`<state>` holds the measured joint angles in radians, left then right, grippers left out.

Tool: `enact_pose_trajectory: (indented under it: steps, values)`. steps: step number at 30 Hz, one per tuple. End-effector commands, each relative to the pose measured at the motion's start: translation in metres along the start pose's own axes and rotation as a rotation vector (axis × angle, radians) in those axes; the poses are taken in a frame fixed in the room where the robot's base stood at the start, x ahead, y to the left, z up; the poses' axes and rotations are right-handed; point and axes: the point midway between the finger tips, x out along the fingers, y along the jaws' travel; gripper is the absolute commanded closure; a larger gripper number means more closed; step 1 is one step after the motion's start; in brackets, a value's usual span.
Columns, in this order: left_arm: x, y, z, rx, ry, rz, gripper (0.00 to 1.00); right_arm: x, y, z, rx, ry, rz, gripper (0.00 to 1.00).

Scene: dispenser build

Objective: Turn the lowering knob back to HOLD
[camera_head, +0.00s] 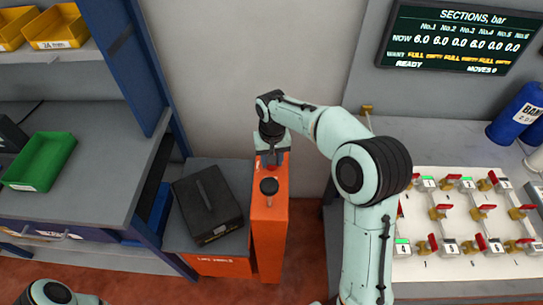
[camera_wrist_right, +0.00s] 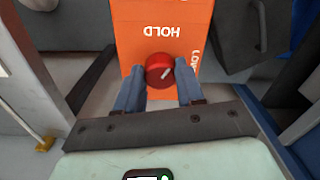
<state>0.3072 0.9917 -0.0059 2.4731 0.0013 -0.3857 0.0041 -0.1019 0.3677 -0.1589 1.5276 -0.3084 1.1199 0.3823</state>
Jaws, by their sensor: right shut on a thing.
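The red lowering knob (camera_wrist_right: 160,66) sits on the orange panel (camera_wrist_right: 128,20) of an orange column, which stands in the head view (camera_head: 268,235). A white line on the knob slants between the HOLD lettering and the partly hidden second label, "Lo...", as far as I can tell; HOLD (camera_wrist_right: 163,31) reads upside down in the wrist view. My right gripper (camera_wrist_right: 160,78) is shut on the knob, one finger on each side. In the head view my right gripper (camera_head: 271,158) is at the column's far end and hides most of the knob. Only part of my left arm shows, without its gripper.
A black case (camera_head: 207,203) lies on the grey platform (camera_head: 180,240) left of the column. Blue-framed shelving (camera_head: 110,60) is on the left. A valve board (camera_head: 440,265) and display (camera_head: 455,35) are on the right.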

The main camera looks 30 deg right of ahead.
Motion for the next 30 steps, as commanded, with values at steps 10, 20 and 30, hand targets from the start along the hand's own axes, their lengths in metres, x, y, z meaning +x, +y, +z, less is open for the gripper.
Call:
enact_pose_trajectory:
  steps: [10,20,30]
  values:
    - [-0.013,0.007,-0.008,0.004,0.011,0.004,1.0,-0.001,0.001,-0.001,-0.309,-0.003,-0.001,0.93]
    - [-0.019,0.011,-0.012,0.006,0.017,0.006,1.0,0.0,0.001,-0.001,-0.507,-0.005,0.0,0.93]
    - [-0.021,0.012,-0.013,0.007,0.018,0.006,1.0,0.0,0.002,-0.001,-0.58,-0.005,0.0,0.93]
